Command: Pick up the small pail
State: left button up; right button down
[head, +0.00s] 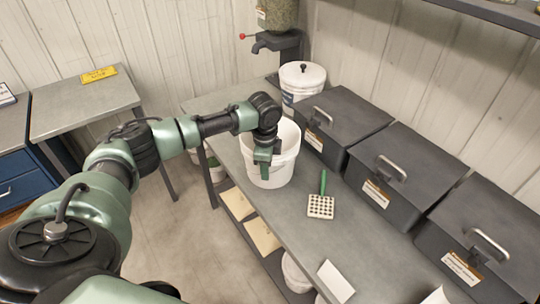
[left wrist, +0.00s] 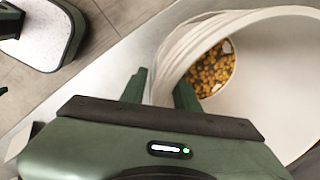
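The white pail (head: 285,168) stands upright on the grey bench, open at the top. In the left wrist view its wall and inside (left wrist: 275,85) fill the right side, with yellow-orange seeds (left wrist: 212,70) at the bottom. My left gripper (head: 263,170) is at the pail's near-left rim, pointing down. In the left wrist view the fingers of the left gripper (left wrist: 160,92) are apart, one outside the wall and one inside, with the rim between them. I cannot tell whether they press on it. My right gripper is not in view.
A green-handled perforated plate (head: 321,206) lies right of the pail. Dark lidded boxes (head: 395,170) line the back of the bench. A lidded white bucket (head: 302,77) stands behind, below a seed dispenser (head: 278,40). A white card (head: 336,282) lies near the front.

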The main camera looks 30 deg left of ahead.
pick_arm(q)
grip_shut()
dwell(1.3)
